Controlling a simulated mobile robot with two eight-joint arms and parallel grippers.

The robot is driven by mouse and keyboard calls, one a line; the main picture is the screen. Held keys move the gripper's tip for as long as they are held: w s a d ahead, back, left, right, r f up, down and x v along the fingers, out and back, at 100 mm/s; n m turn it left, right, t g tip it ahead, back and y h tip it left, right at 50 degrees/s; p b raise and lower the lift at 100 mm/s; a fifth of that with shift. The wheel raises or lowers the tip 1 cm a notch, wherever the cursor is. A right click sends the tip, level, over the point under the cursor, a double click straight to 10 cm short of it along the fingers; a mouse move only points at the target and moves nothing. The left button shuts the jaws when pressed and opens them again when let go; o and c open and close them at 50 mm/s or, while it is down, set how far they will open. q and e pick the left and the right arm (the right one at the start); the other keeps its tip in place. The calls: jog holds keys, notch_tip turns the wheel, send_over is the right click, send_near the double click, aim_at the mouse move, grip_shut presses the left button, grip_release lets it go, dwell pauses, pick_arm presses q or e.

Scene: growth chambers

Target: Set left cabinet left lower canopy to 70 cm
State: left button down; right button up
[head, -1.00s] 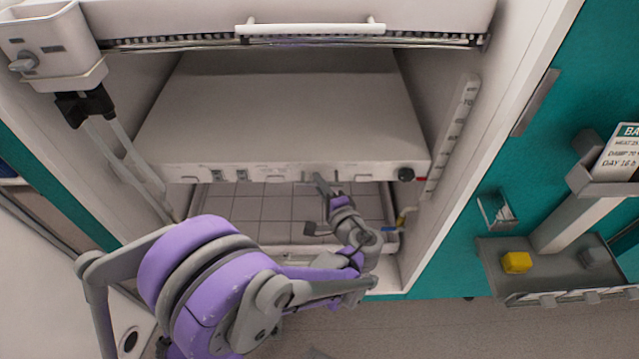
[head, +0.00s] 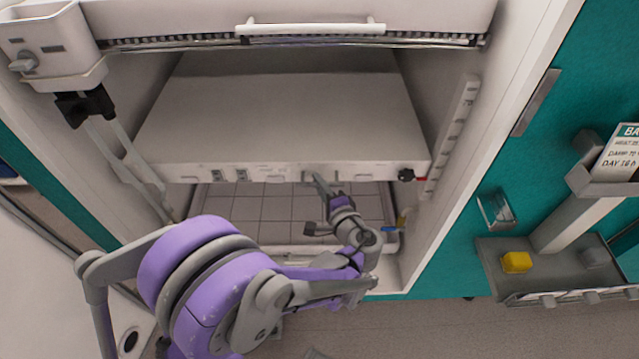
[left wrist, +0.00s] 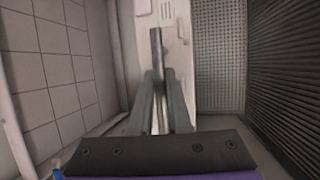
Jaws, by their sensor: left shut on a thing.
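The lower canopy (head: 280,115) is a broad white panel spanning the inside of the open cabinet. Its front edge carries several small fittings and a dark round knob (head: 406,175) at its right end. A pale marked scale strip (head: 455,135) runs along the right inner wall; its numbers are too small to read. My left gripper (head: 322,190) is at the middle of the canopy's front edge. In the left wrist view its fingers (left wrist: 160,85) are closed on a thin grey bar (left wrist: 155,45) in front of the white edge. My right gripper is not seen.
Below the canopy is a tiled tray floor (head: 270,208), with small coloured valves at its right. The raised door's white handle (head: 310,28) is above. At right, a grey shelf holds a yellow block (head: 516,262). A dark clamp (head: 85,105) sits at left.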

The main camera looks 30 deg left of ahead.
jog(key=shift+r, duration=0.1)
pick_arm(q)
notch_tip(320, 180, up, 26)
jog(key=p, duration=1.7)
jog(key=shift+f, duration=0.25)
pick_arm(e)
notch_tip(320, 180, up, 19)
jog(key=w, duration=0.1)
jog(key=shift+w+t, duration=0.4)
pick_arm(q)
jog(key=shift+w, duration=0.15)
jog(key=c, duration=0.9)
grip_release()
jog(key=shift+o, duration=0.2)
jog(key=v, duration=1.1)
jog(key=shift+b, duration=0.3)
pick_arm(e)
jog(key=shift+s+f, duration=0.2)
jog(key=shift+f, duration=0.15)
